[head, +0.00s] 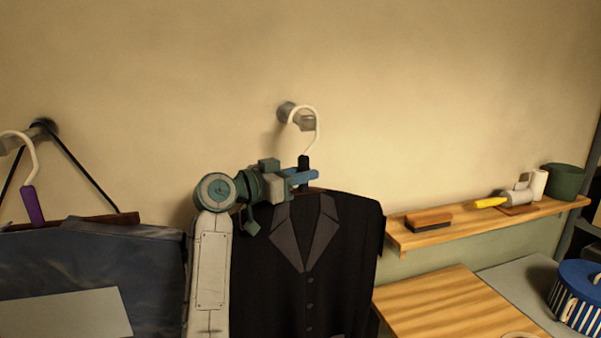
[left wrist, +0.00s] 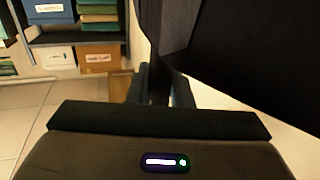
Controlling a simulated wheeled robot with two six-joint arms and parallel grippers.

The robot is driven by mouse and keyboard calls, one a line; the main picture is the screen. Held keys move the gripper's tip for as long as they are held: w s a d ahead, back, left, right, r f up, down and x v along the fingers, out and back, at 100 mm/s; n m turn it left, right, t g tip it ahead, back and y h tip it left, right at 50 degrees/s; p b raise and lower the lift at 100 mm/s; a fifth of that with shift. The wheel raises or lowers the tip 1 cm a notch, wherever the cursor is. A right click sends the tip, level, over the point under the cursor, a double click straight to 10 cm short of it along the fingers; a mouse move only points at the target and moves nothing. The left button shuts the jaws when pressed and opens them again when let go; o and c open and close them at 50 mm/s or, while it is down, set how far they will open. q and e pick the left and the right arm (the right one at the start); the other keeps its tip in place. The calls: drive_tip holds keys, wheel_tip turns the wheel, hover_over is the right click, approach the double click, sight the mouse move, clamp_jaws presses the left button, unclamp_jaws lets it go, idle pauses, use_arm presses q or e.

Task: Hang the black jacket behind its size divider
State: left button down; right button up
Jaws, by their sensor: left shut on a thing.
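The black jacket (head: 310,250) hangs upright on a hanger with a white hook (head: 317,125) and a dark neck (head: 303,170). My left gripper (head: 303,176) is shut on the hanger's neck, just above the collar. The hook is at the front end of a grey wall peg (head: 288,110); I cannot tell whether it rests on it. In the left wrist view the jacket (left wrist: 240,50) fills the upper right, and the gripper (left wrist: 160,85) has the dark neck between its fingers. I cannot make out a size divider. My right gripper is not in view.
At left, a dark blue item (head: 100,265) and a purple-necked hanger (head: 33,205) hang at another peg (head: 42,128). At right, a wooden shelf (head: 480,226) holds a brush (head: 428,219), a yellow-handled tool (head: 490,203) and a green pot (head: 563,181). A wooden top (head: 440,300) lies below.

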use_arm(q)
drive_tip(key=s+d, duration=0.3)
drive_tip(key=s, duration=0.7)
drive_tip(key=shift+r, duration=0.4)
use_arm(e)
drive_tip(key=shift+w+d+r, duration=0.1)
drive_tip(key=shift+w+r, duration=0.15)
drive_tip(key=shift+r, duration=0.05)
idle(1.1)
